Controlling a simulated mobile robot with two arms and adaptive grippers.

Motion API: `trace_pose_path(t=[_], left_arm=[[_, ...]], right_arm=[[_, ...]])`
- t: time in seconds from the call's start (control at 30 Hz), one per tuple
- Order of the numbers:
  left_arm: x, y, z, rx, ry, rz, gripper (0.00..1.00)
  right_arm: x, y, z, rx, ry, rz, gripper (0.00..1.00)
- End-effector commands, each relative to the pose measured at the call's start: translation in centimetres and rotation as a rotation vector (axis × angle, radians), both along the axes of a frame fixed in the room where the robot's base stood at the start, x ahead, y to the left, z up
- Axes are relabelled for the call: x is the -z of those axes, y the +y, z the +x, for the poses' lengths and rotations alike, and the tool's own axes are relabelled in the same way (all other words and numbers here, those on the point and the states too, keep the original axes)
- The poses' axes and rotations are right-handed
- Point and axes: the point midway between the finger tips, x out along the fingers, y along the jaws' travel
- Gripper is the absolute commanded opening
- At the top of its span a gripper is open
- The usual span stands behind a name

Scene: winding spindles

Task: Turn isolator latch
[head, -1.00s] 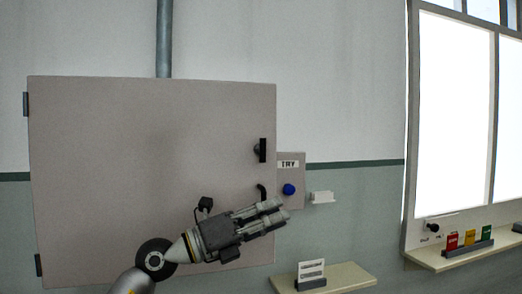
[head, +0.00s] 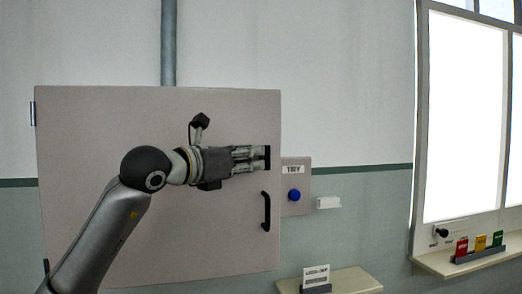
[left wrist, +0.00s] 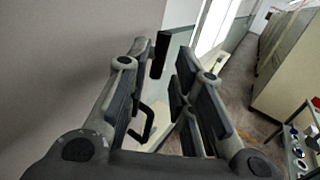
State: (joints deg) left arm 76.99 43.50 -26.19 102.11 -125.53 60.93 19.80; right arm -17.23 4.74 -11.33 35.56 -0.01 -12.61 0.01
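The isolator latch (head: 267,157) is a small black upright bar near the right edge of the grey cabinet door. My left gripper (head: 258,158) points right, with its fingertips at the latch. In the left wrist view the fingers of the left gripper (left wrist: 165,62) stand apart, and the latch (left wrist: 159,54) shows in the gap by the left fingertip. I cannot tell whether they touch. Part of the latch is hidden behind the fingers in the head view. My right gripper is not in view.
A black door handle (head: 266,211) sits below the latch on the cabinet (head: 110,130). A TRY panel with a blue button (head: 294,195) is mounted just right of the door. A shelf (head: 350,281) with a card holder stands lower right.

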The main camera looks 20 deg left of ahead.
Motion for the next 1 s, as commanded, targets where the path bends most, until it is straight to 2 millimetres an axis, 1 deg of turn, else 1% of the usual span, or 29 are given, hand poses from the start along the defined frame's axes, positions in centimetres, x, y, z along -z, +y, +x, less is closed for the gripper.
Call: trace_pose_path(t=[0.03,0.1,0.23,0.4,0.6,0.63,0.8,1.0], left_arm=[[-0.3,-0.4,0.9,0.001,0.003,0.000,0.23],[-0.3,-0.8,1.8,0.002,0.002,-0.001,0.23],[-0.2,-1.3,3.1,0.001,0.001,-0.002,0.23],[0.0,-1.5,3.7,0.001,0.000,0.001,0.23],[0.1,-1.6,3.7,0.001,0.000,0.001,0.23],[0.1,-1.6,3.7,0.001,0.000,0.001,0.22],[0.0,-1.5,3.7,0.001,0.000,0.000,0.00],[0.0,-1.5,3.7,0.001,0.001,0.003,0.00]], right_arm=[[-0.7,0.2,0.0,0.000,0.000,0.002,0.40],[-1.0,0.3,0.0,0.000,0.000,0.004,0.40],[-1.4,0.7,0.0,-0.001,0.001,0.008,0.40],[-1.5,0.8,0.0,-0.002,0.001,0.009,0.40],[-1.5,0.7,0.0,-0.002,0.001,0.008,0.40],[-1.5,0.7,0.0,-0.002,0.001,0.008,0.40],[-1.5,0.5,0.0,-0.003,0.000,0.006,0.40],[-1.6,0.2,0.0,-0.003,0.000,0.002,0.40]])
